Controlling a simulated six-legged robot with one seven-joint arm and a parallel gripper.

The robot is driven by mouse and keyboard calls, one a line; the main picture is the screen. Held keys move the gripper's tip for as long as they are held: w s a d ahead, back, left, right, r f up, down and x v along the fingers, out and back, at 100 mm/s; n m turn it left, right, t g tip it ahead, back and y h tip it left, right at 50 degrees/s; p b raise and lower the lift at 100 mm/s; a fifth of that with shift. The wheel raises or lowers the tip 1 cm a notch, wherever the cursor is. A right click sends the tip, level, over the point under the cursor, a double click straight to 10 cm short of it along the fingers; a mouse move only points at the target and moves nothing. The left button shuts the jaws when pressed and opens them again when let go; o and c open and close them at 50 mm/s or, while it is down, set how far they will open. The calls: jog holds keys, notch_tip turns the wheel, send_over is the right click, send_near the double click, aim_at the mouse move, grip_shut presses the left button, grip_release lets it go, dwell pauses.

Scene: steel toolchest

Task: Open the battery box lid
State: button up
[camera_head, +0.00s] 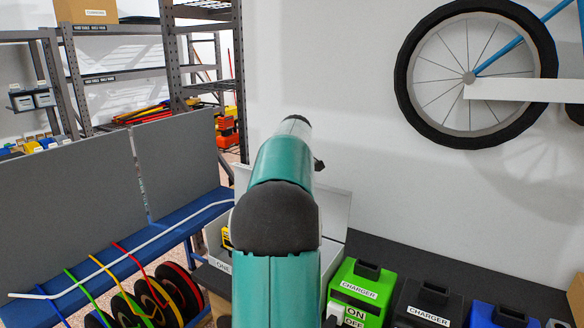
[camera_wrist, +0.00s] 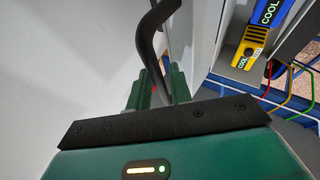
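The white battery box (camera_head: 222,262) stands on the dark bench behind my arm, partly hidden, with part of its label showing. Its pale lid (camera_head: 337,210) stands raised at the back; in the wrist view it seems to be the large grey surface (camera_wrist: 60,70) at left. A yellow battery (camera_wrist: 250,48) and a blue one (camera_wrist: 270,10) show inside the open box. A dark curved handle (camera_wrist: 146,42) runs down to my gripper (camera_wrist: 160,92), its lower end between the two green fingers. I cannot tell whether they grip it. My arm hides the gripper in the head view.
A green charger (camera_head: 356,290), a black charger (camera_head: 428,302) and a blue unit (camera_head: 497,314) stand on the bench right of the box. Cable reels (camera_head: 150,300) and coloured cables are at lower left. A bicycle wheel (camera_head: 475,75) hangs on the wall at upper right.

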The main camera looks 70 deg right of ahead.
jog(key=shift+r, duration=0.1)
jog(key=v, duration=1.3)
jog(key=shift+s+a+r, duration=0.2)
jog(key=w+a+f+t+y, duration=0.1)
jog(key=w+a, duration=0.4)
jog(key=a, duration=0.5)
jog(key=w+a+f+t+y, duration=0.1)
jog(key=w+a+f, duration=0.1)
jog(key=w+a, duration=0.5)
jog(key=w+a+f+y, duration=0.1)
jog(key=w+a+y, duration=0.1)
jog(key=a, duration=1)
jog(key=a+f+y, duration=0.1)
jog(key=a+f, duration=0.2)
jog(key=a, duration=0.5)
jog(key=a+f+y, duration=0.1)
jog(key=a+f, duration=0.1)
jog(key=a, duration=0.7)
jog(key=s+a+f, duration=0.4)
jog(key=a+f, duration=0.1)
jog(key=a, duration=0.2)
jog(key=s+a+f+y, duration=0.1)
jog(key=s+a+f, duration=0.3)
jog(key=a, duration=0.3)
jog(key=shift+s+f+y, duration=0.3)
jog(key=shift+s+f, duration=0.1)
jog(key=shift+s, duration=0.3)
